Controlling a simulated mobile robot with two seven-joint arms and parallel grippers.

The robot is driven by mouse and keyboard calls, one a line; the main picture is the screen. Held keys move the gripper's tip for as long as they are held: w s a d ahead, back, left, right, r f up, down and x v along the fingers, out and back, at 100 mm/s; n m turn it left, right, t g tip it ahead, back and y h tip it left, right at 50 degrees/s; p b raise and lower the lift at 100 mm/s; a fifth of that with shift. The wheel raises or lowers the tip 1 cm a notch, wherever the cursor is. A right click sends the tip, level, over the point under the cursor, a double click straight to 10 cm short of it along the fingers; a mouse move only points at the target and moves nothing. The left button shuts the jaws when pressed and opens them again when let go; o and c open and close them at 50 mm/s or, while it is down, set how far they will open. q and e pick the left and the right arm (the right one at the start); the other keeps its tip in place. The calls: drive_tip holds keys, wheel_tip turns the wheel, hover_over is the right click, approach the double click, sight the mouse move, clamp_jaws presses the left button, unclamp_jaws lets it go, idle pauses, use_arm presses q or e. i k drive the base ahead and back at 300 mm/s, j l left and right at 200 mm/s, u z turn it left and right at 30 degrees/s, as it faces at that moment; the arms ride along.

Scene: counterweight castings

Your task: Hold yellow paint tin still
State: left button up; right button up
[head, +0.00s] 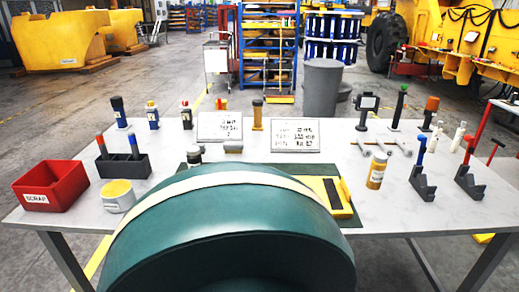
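The yellow paint tin (118,198) is a short, pale round tin with a yellow top and a label on its side. It stands upright on the left part of the grey table (85,232), between the red scrap bin and a large dark green rounded shape. The tin's front is in plain view, and nothing grips it. Neither of my grippers shows in the head view.
The red scrap bin (52,187) and a black holder (122,166) stand close to the tin. The large green shape (225,225) with a cream band hides the table's front middle; I cannot tell whether it is mine. An amber jar (377,170) stands right.

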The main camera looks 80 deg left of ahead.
sight(377, 171)
drive_tip(key=u, duration=2.35)
